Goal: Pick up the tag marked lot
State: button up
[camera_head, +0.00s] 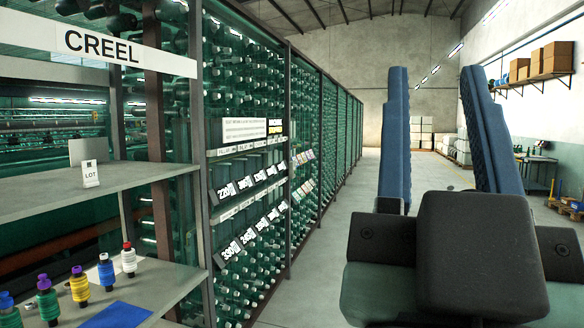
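The small white tag marked LOT (91,175) stands near the front edge of the upper grey shelf (40,196), at the left. A dark mark shows on its top part. A plain grey plate (88,150) stands upright just behind it. My gripper (435,73) is at the right of the view. Its two blue ribbed fingers are wide apart, with nothing between them. The gripper is well to the right of the tag and does not touch the shelf.
Several thread spools, including a yellow one (79,287), and a blue cloth (118,315) are on the lower shelf. A CREEL sign (120,50) hangs above. A tall creel rack (245,160) runs along the aisle. The floor (345,215) between rack and gripper is clear.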

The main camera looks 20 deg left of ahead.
aim_at(90, 180)
jog(key=i+u, duration=0.4)
jog(key=i+l+u, duration=0.1)
jog(key=i+u, duration=0.25)
jog(key=i, duration=0.2)
jog(key=i+l+u, duration=0.25)
jog(key=i+u, duration=0.8)
jog(key=u, duration=0.15)
jog(key=i+u, duration=0.4)
jog(key=i+l+u, duration=0.2)
jog(key=u, duration=0.25)
jog(key=i+l+u, duration=0.15)
jog(key=i+l, duration=0.1)
jog(key=i, duration=0.05)
